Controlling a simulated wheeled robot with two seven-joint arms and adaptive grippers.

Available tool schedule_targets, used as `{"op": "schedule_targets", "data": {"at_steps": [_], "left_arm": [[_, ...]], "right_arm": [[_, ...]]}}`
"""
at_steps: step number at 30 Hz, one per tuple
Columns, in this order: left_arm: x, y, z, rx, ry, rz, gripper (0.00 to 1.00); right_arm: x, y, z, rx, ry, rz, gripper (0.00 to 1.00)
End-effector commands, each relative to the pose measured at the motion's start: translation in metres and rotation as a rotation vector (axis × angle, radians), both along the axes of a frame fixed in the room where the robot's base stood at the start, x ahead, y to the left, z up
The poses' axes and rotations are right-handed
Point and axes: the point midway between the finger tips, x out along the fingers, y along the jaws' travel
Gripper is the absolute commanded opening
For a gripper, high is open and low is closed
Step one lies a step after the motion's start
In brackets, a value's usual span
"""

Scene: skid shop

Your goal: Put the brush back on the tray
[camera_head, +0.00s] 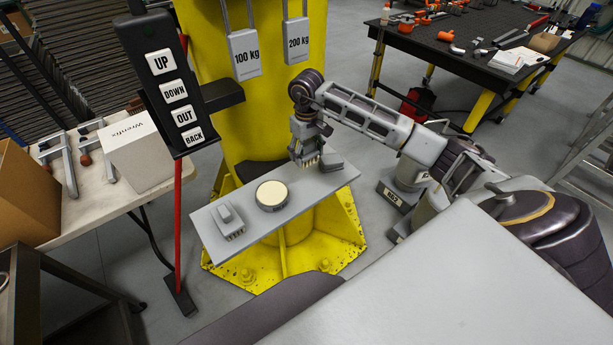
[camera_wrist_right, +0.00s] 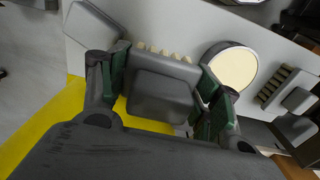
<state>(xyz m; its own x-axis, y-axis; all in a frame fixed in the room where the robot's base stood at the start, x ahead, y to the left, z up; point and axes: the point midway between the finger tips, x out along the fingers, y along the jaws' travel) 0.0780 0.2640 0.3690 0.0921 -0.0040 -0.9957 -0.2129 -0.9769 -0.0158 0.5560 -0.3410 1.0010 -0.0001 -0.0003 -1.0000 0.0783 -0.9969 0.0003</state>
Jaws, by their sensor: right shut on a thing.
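The tray is a flat grey plate (camera_head: 248,236) in front of the yellow column; it also shows in the wrist view (camera_wrist_right: 190,30). My right gripper (camera_head: 307,150) is above the tray's right half, shut on a grey brush with pale bristles (camera_wrist_right: 163,95). In the wrist view the brush sits between the two green-padded fingers. I cannot tell whether its bristles touch the tray. A second, similar brush (camera_head: 228,220) lies at the tray's left end. My left gripper is not in view.
A round cream-topped tin (camera_head: 271,194) stands mid-tray. A grey block (camera_head: 331,162) lies at its right end, close to my gripper. A black button panel (camera_head: 166,80) stands left. The yellow column (camera_head: 255,110) rises behind the tray, with hanging weights.

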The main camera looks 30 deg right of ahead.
Motion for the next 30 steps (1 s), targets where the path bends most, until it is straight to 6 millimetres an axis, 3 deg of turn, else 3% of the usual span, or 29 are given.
{"op": "schedule_targets", "data": {"at_steps": [15, 30], "left_arm": [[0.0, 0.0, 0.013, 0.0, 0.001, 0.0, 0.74], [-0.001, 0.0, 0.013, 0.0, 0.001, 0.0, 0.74]], "right_arm": [[0.0, 0.001, -0.053, 0.002, 0.001, -0.001, 0.44], [0.0, 0.0, -0.061, 0.001, 0.001, 0.0, 0.44]]}}
